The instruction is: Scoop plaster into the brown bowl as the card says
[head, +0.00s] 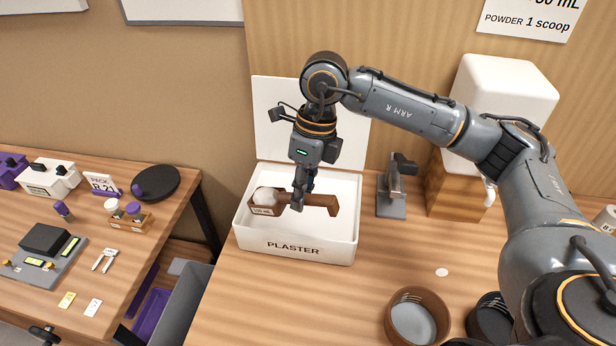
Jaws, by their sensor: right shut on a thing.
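The white box marked PLASTER (340,245) stands on the wooden bench with its lid raised behind it. My right gripper (299,200) reaches down into it and is shut on the brown scoop (325,200). The scoop's labelled cup (262,211) is at the left inside the box, with a rounded white heap (265,195) showing at it. The brown bowl (444,325) stands at the front of the bench, right of the box, with a grey surface inside. The card (525,18) on the wall reads "POWDER 1 scoop"; its top is cut off. My left gripper is out of view.
A grey stand-like device (391,200) and a white-topped wooden dispenser (500,95) stand behind the bowl. A dark round container (488,315) is right of the bowl. A small white spot (441,272) lies on the bench. A separate table (150,240) with tools is at left.

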